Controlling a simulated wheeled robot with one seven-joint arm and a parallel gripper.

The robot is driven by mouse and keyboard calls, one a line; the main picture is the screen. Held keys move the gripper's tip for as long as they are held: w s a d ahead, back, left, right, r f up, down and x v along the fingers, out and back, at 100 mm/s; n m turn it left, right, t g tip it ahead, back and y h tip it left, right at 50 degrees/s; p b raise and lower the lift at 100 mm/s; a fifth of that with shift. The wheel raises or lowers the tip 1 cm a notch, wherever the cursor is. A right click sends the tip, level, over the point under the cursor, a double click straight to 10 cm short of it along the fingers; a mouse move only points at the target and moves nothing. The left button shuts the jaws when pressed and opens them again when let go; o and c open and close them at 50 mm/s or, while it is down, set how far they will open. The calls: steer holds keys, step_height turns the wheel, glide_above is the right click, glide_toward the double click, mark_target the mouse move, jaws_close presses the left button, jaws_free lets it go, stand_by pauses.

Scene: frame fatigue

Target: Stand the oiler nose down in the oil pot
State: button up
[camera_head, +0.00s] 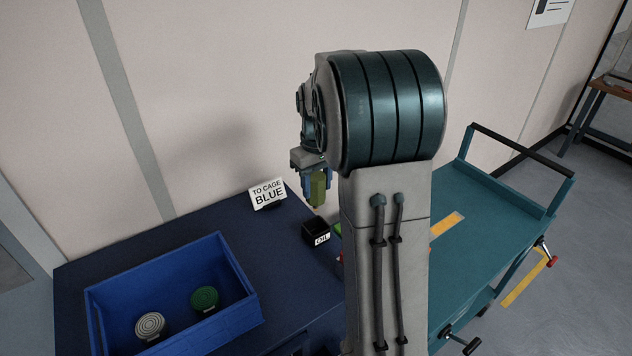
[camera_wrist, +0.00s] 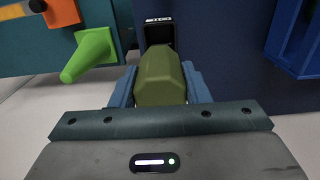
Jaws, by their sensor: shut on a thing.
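The oiler (camera_head: 318,190) is an olive-green faceted body held in my gripper (camera_head: 314,178), with its lower end pointing down. In the wrist view the oiler (camera_wrist: 161,78) sits between the two blue fingers of my gripper (camera_wrist: 160,86). The oil pot (camera_head: 316,231) is a small black open box with a white OIL label, on the dark blue bench below the oiler. It also shows in the wrist view (camera_wrist: 159,34), just beyond the oiler, which hides part of it. The oiler appears above the pot and apart from it. Its nose is not clearly visible.
A blue crate (camera_head: 222,247) holding a pale ribbed disc (camera_head: 150,326) and a green one (camera_head: 205,298) stands on the bench. A TO CAGE BLUE sign (camera_head: 268,194) stands behind. A teal cart (camera_head: 480,230) is at right. A green cone (camera_wrist: 88,54) lies near the oiler.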

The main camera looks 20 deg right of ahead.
mark_target(317, 210)
steer(key=shift+f+b, duration=3.2)
steer(key=shift+f, duration=1.2)
steer(key=shift+f+b, duration=0.45)
steer(key=shift+f, duration=0.15)
steer(key=o, duration=1.1)
step_height(317, 210, up, 14)
steer(key=shift+f+b, duration=0.1)
steer(key=shift+b, duration=0.25)
steer(key=shift+s, duration=0.1)
